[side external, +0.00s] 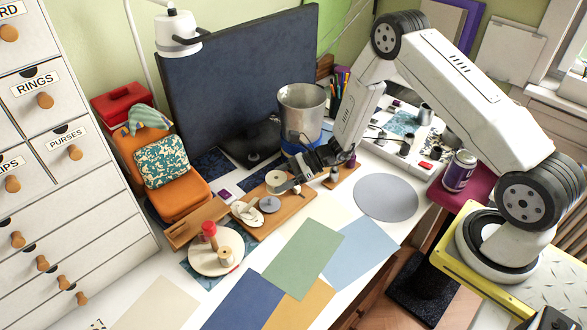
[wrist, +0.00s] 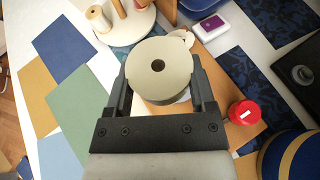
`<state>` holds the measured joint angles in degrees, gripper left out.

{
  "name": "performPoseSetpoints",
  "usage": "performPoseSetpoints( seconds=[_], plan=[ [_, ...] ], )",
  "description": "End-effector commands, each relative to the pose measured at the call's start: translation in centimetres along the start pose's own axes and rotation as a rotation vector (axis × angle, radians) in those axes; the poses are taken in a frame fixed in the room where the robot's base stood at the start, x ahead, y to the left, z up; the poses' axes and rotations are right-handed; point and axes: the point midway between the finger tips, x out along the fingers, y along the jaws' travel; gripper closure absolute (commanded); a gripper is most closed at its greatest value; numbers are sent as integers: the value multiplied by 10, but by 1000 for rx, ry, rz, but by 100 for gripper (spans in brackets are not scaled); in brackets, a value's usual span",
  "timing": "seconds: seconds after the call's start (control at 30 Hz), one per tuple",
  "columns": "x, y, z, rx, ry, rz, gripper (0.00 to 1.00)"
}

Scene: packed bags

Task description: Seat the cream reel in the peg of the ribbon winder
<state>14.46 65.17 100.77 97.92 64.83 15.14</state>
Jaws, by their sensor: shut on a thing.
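My gripper (side external: 290,183) is shut on the cream reel (side external: 277,181) and holds it above the wooden board of the ribbon winder (side external: 291,209). In the wrist view the reel (wrist: 160,62) sits between the two dark fingers (wrist: 160,92), its flat face and centre hole toward the camera. The winder carries a pale round part (side external: 246,212) and a grey disc (side external: 270,204). In the wrist view the reel covers most of the winder, with some board (wrist: 220,100) showing beside it. I cannot make out the peg in either view.
A round white stand (side external: 231,262) with a red-topped post and spools is at the winder's front left. An orange bag (side external: 180,197) stands left. A metal pot (side external: 302,105) stands behind. A red-capped item (wrist: 245,112) lies near the right finger. Coloured sheets (side external: 305,255) lie flat in front.

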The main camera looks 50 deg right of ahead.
Motion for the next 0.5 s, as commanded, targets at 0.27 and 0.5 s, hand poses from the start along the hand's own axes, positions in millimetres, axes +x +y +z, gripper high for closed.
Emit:
performPoseSetpoints(
  seconds=[0.27, 0.5],
  plan=[
    [14, -18, 16, 10, 0, -25, 86],
    [14, -18, 16, 10, 1, -25, 86]
  ],
)
